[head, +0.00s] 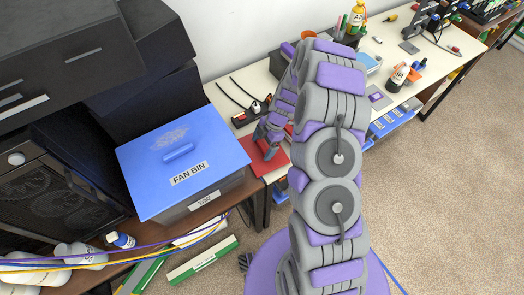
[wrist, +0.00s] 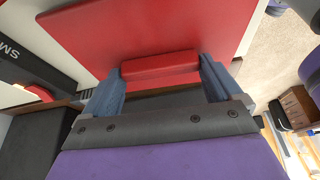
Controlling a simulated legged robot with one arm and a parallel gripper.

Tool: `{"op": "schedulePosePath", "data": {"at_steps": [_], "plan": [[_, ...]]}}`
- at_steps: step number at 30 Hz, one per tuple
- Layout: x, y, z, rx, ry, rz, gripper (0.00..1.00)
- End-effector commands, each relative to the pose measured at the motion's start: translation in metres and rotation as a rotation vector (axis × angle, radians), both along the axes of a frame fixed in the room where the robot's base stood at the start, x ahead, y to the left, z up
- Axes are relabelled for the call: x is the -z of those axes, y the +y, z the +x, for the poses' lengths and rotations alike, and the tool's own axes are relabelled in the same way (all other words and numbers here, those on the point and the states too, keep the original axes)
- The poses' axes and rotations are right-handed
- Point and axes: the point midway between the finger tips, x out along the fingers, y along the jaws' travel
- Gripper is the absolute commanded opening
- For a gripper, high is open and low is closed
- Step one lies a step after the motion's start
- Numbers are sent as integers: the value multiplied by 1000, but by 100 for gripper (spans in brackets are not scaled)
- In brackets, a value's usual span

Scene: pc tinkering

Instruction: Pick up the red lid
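The red lid (wrist: 150,25) is a flat red panel with a raised red bar handle (wrist: 160,65). In the head view the lid (head: 272,159) lies at the near end of the white table, partly hidden by my arm. My gripper (wrist: 162,72) is over the lid, with one finger at each end of the handle. No gap shows between the fingers and the handle in the wrist view, so the gripper looks shut on it. In the head view my gripper (head: 270,138) is just above the lid. I cannot tell whether the lid is lifted.
A blue-lidded bin marked FAN BIN (head: 183,158) stands left of the lid, on a brown table. Black cables with a small red-and-black item (head: 252,108) lie behind the lid. Bottles and tools stand further along the white table (head: 400,100). Carpeted floor (head: 440,190) is open at right.

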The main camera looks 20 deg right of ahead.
Motion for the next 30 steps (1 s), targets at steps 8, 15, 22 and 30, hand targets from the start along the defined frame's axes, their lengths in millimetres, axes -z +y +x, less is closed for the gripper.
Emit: {"op": "schedulePosePath", "data": {"at_steps": [8, 15, 22, 30], "plan": [[0, -5, 1, 3, -1, 4, 65], [0, -3, 0, 1, 0, 2, 47], [-4, -1, 1, 1, 0, 1, 47], [-50, -2, 2, 3, -6, 2, 47]]}}
